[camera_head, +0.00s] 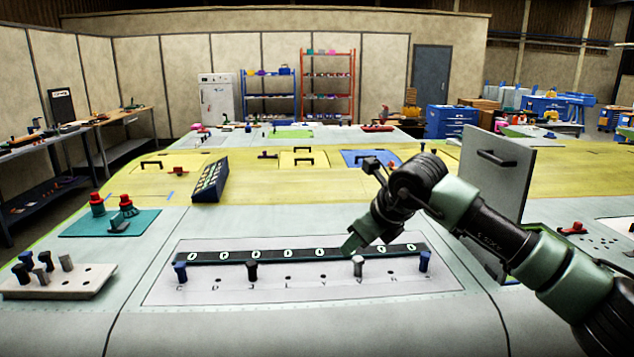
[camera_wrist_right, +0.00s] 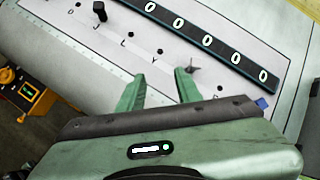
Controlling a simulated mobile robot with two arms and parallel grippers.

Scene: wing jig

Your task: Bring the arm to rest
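My right arm (camera_head: 484,225) reaches in from the right in the head view. Its gripper (camera_head: 353,242) is above the panel (camera_head: 222,293), near a light grey peg (camera_head: 358,266). In the right wrist view the two green fingers of the right gripper (camera_wrist_right: 158,90) are apart with nothing held between them. The panel carries a dark strip (camera_head: 228,257) marked with zeros and a row of lettered holes. My left gripper is not in view.
A pale block (camera_head: 95,283) with several pegs lies at the left. A teal mat (camera_head: 80,225) holds red-topped items. A dark angled box (camera_head: 210,180) stands behind the panel. An upright grey plate with a handle (camera_head: 510,170) stands close behind my right arm.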

